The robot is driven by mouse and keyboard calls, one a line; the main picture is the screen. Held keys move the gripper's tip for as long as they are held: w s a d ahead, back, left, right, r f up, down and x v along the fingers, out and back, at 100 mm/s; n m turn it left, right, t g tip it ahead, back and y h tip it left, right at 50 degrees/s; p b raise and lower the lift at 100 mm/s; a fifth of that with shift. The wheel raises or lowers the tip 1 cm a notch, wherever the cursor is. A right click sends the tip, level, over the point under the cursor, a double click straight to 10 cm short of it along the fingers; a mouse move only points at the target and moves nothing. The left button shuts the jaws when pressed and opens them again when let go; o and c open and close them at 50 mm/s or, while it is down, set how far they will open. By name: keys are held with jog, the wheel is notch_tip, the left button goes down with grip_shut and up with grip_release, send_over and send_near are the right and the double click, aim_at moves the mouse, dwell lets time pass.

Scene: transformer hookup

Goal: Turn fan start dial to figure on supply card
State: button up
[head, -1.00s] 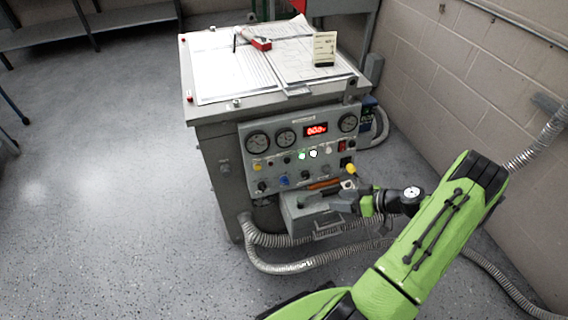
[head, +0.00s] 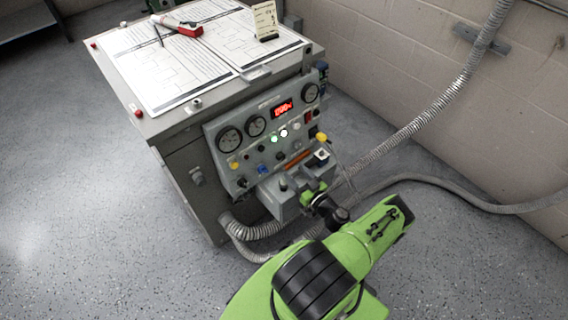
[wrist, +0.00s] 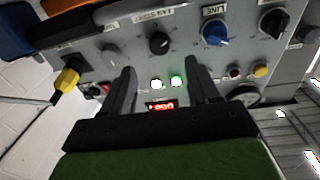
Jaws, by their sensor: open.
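The grey control panel (head: 225,160) on the cabinet's front carries several knobs. In the wrist view a black pointer dial (wrist: 158,43) faces my gripper, beside a blue knob (wrist: 214,32) marked LINE and another black knob (wrist: 275,22).
A red display (head: 282,109), lit lamps (head: 283,133) and round gauges (head: 230,139) sit on the panel. A yellow plug (wrist: 67,80) sticks out at the left in the wrist view. A grey box (head: 280,200) juts out below the panel. Corrugated hoses (head: 240,228) run nearby.

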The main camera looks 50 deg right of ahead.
aim_at(282, 158)
jog(key=w+b, duration=0.1)
jog(key=w, duration=0.2)
jog(key=w+d, duration=0.1)
jog(key=w, duration=0.3)
jog(key=shift+d+b, duration=0.2)
jog(key=shift+b, duration=0.2)
jog(key=shift+c, duration=0.2)
jog(key=c, duration=1)
